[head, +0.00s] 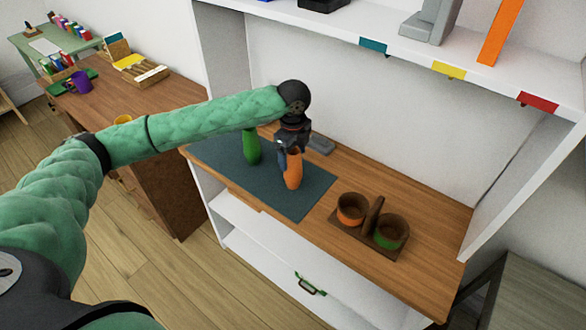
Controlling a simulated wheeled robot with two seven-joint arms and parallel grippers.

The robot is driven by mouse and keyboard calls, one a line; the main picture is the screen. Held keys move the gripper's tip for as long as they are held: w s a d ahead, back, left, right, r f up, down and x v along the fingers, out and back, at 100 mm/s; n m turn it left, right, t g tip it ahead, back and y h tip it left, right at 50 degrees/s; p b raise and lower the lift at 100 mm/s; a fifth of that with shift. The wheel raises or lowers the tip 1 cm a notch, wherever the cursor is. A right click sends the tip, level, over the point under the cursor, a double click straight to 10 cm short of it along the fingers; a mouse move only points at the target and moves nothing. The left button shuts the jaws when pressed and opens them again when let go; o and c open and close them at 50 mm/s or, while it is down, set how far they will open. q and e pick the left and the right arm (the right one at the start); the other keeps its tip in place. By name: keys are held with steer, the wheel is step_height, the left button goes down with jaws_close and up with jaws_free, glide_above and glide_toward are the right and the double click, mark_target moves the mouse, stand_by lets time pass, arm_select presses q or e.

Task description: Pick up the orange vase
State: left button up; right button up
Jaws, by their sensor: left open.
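The orange vase (293,173) stands upright on the dark teal mat (310,195) on the wooden counter. My left gripper (291,150) is right above it, pointing down, with its fingers at the top of the vase. The gripper is open; its fingers hide the vase's upper part, and I cannot tell whether they touch it. A green vase (252,147) stands on the same mat just to the left, partly behind my left arm. My right gripper is not in view.
A wooden caddy (373,218) with two round cups stands to the right on the counter. A grey flat object (320,144) lies behind the gripper. A shelf (400,60) with colored tags hangs above. The counter's right end is clear.

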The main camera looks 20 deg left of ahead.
arm_select(q)
steer(key=shift+f, duration=0.4)
steer(key=c, duration=1.5)
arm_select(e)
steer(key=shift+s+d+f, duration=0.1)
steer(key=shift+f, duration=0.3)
arm_select(q)
steer(key=shift+r, duration=0.1)
